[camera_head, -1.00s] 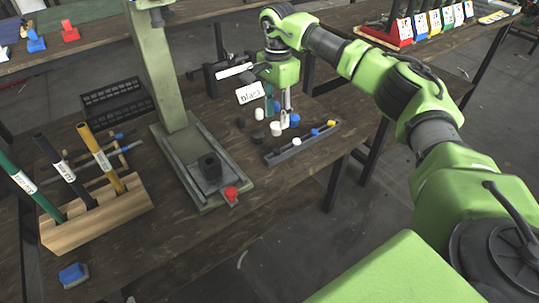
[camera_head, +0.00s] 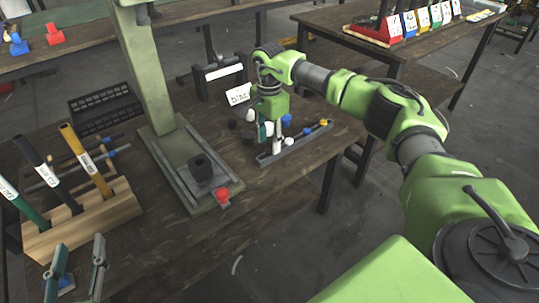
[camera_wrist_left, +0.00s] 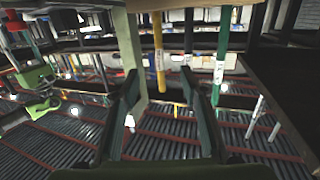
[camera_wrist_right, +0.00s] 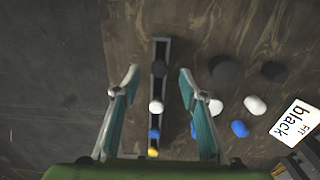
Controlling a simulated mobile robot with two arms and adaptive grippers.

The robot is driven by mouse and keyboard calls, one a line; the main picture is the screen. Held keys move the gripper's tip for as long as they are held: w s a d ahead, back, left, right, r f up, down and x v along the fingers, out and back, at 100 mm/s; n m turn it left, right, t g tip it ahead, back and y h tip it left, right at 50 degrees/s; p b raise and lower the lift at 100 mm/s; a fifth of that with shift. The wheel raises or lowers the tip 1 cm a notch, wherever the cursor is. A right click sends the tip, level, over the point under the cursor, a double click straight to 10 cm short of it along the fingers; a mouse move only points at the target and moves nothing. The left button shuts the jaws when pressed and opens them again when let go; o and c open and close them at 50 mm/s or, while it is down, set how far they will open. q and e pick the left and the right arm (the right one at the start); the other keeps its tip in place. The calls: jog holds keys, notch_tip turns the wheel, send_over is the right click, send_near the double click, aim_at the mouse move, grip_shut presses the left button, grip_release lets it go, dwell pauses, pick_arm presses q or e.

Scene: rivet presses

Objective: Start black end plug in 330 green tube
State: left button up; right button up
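The green tube (camera_head: 32,213) leans in the wooden rack (camera_head: 85,224) at the left; its label is too small to read. It also shows in the left wrist view (camera_wrist_left: 221,50). My left gripper (camera_head: 78,250) is open and empty, in front of the rack. My right gripper (camera_head: 277,140) is open above the plug rail (camera_head: 302,142). In the right wrist view, a black end plug (camera_wrist_right: 159,69) sits in the rail, between the open fingertips (camera_wrist_right: 158,78) in the picture. Two more black plugs (camera_wrist_right: 224,71) (camera_wrist_right: 273,71) lie loose beside it.
A black tube (camera_head: 48,172) and a yellow tube (camera_head: 87,160) share the rack. White, blue and yellow plugs lie in or beside the rail. A "Fit black" card (camera_wrist_right: 296,122) stands near. The green press (camera_head: 150,80), with a red part (camera_head: 222,195), stands between rack and rail.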

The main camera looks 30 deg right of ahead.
aim_at(270, 155)
pick_arm(q)
jog(key=r+t, duration=0.1)
jog(key=r, duration=0.2)
jog(key=r+t+h, duration=0.1)
jog(key=r, duration=0.1)
jog(key=shift+d+t+b, duration=0.3)
jog(key=shift+b, duration=0.05)
pick_arm(e)
notch_tip(270, 155, down, 3)
jog(key=shift+r, duration=0.1)
jog(key=c, duration=0.8)
pick_arm(q)
jog(key=shift+f, duration=0.1)
pick_arm(e)
jog(key=shift+r, duration=0.1)
jog(key=shift+c, duration=0.2)
